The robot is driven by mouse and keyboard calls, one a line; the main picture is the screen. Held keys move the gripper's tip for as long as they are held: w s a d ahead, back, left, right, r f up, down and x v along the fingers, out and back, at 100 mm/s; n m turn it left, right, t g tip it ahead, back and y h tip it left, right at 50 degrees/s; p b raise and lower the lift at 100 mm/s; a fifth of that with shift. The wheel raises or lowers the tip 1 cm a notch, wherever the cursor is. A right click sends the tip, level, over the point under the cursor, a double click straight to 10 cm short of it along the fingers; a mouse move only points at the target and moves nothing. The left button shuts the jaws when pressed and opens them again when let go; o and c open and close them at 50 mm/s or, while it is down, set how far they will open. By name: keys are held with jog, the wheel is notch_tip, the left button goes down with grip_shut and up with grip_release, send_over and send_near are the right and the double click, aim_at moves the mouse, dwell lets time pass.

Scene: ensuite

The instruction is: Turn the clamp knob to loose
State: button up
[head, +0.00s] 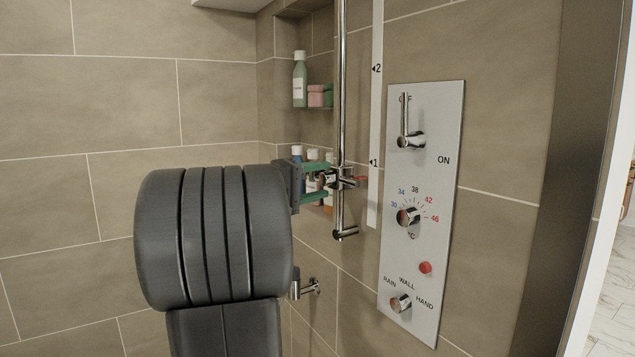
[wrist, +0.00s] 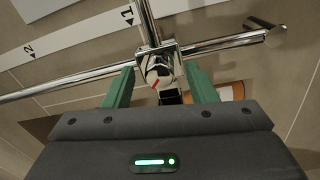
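The clamp knob (wrist: 158,72) is a small chrome knob with a red mark on its face. It sits on the slider clamp (head: 344,179) of the upright chrome rail (head: 341,90). My gripper (wrist: 159,76) is open, with one green finger on each side of the knob. Gaps show between the knob and both fingers in the wrist view. In the head view my gripper (head: 318,181) reaches the clamp from the left, and its fingers partly hide the knob. The red mark points slantwise in the wrist view.
A white scale strip (head: 376,120) marked 1 and 2 runs beside the rail. A shower control panel (head: 425,190) with a lever and dials is to the right. Niche shelves with bottles (head: 299,78) stand behind. A small wall fitting (head: 308,287) sits lower down.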

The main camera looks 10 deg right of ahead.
jog(key=shift+a, duration=0.1)
jog(key=v, duration=1.3)
jog(key=shift+a, duration=0.3)
jog(key=shift+s+d+f, duration=0.1)
jog(key=shift+f, duration=0.05)
jog(key=x, duration=1.3)
jog(key=shift+d, duration=0.3)
jog(key=shift+a, duration=0.1)
